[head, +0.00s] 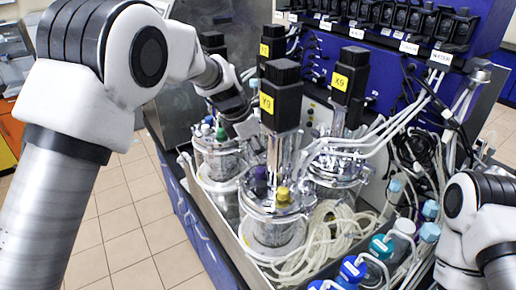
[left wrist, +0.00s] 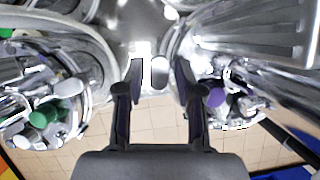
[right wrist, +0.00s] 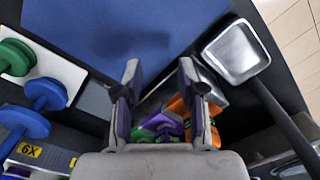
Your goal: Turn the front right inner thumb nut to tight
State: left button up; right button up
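The front bioreactor vessel (head: 270,205) has a metal head plate, a purple cap, a yellow cap and a black motor (head: 281,95) marked X9. My left gripper (head: 252,130) reaches in beside the vessel tops, partly hidden. In the left wrist view my left gripper (left wrist: 160,78) is open, its fingers on either side of a small pale rounded piece (left wrist: 160,70). This may be the thumb nut; I cannot tell whether the fingers touch it. The nut is not distinguishable in the head view. My right gripper (right wrist: 160,75) is open and empty, away from the vessels.
Blue-capped bottles (head: 352,270) stand at front right. Below my right gripper are a blue surface (right wrist: 110,35), a metal scoop (right wrist: 238,50) and green and blue dumbbell-shaped pieces (right wrist: 45,95).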

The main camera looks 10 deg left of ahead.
pick_arm(q)
jog(key=shift+s, duration=0.1)
grip_shut()
pick_arm(e)
jog(key=shift+s, duration=0.1)
